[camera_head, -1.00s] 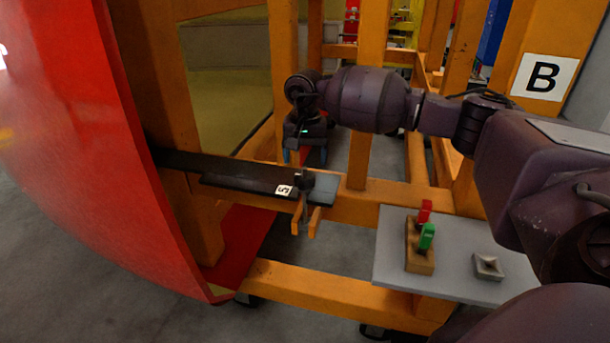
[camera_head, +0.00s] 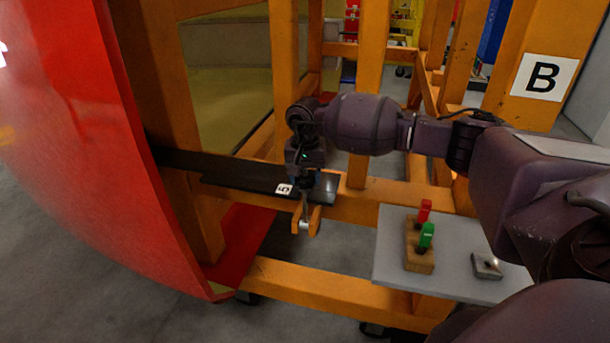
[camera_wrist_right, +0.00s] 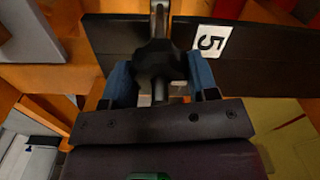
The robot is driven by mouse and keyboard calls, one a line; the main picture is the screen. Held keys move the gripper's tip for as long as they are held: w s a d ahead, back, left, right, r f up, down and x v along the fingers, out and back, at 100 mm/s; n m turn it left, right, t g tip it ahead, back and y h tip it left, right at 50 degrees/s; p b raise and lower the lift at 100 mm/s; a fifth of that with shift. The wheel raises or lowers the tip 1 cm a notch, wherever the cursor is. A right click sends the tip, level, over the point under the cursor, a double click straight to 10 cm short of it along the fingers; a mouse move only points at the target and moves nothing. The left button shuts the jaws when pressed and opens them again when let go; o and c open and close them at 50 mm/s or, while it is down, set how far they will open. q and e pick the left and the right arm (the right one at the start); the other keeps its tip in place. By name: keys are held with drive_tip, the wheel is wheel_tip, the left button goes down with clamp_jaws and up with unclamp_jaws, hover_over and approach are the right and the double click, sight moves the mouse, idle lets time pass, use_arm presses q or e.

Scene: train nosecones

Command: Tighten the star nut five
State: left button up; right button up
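The black star nut (camera_wrist_right: 156,62) sits on a metal rod at the dark bar (camera_wrist_right: 105,42), beside the white label "5" (camera_wrist_right: 211,42). My right gripper (camera_wrist_right: 160,78) has its blue fingers on either side of the nut, open around it; firm contact does not show. In the head view the right gripper (camera_head: 304,178) points down over the end of the bar (camera_head: 235,175) and hides most of the nut. The label (camera_head: 283,189) is just left of it. The rod runs down to an orange fork (camera_head: 306,222). My left gripper is not in view.
The red nosecone shell (camera_head: 70,150) curves along the left. Orange frame posts (camera_head: 370,100) and a lower beam (camera_head: 320,288) surround the spot. A grey shelf (camera_head: 390,265) at right carries a wooden block (camera_head: 419,255) with red and green pieces, and a small metal block (camera_head: 487,266).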

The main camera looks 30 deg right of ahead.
drive_tip(key=c, duration=0.4)
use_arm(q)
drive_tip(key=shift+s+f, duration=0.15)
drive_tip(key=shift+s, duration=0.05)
